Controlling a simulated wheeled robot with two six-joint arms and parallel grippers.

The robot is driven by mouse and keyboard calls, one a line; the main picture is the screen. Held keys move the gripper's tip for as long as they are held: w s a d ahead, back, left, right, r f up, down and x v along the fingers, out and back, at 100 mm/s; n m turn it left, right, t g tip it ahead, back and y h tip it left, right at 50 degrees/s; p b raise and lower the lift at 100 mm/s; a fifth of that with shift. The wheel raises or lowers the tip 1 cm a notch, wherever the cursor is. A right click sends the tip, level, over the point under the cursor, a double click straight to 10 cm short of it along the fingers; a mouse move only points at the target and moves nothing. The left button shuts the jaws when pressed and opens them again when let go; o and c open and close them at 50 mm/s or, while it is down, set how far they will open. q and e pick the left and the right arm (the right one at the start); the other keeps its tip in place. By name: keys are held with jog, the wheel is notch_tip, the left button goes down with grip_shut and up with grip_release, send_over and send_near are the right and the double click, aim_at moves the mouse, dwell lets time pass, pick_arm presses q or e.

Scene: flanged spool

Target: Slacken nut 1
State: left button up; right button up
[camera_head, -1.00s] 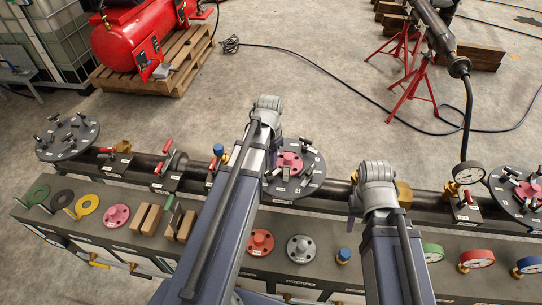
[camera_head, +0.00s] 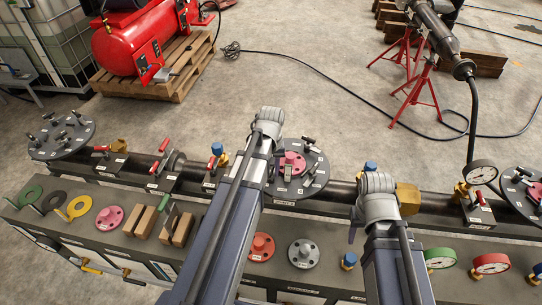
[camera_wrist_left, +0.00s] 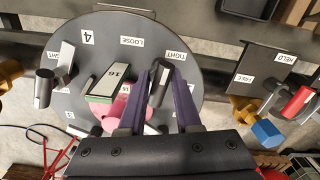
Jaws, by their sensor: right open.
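A dark round flange with a pink centre lies under my left arm in the head view (camera_head: 317,163). It fills the left wrist view (camera_wrist_left: 110,30), with LOOSE and TIGHT labels and several nuts with bar handles. My left gripper (camera_wrist_left: 167,75) points down at this flange, its two purple fingers either side of a dark bar handle (camera_wrist_left: 160,92) near the TIGHT label. Whether they touch it is unclear. I cannot read which nut number this is.
A dark pipe (camera_head: 330,192) runs along the bench with valves and a gauge (camera_head: 480,173). Another flange (camera_head: 62,134) stands at the far left. The bench front holds rings, wooden blocks, a red disc (camera_head: 261,247) and a grey disc (camera_head: 303,253). A blue-capped valve (camera_wrist_left: 265,130) is right of my left gripper.

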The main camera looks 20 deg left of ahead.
aim_at(271, 168)
pick_arm(q)
jog(key=n, duration=0.6)
jog(key=shift+n, duration=0.4)
jog(key=n, duration=0.5)
jog(key=shift+n, duration=0.4)
jog(key=shift+m, duration=1.4)
notch_tip(271, 168, up, 7)
jog(key=p, duration=0.7)
jog(key=shift+a, duration=0.1)
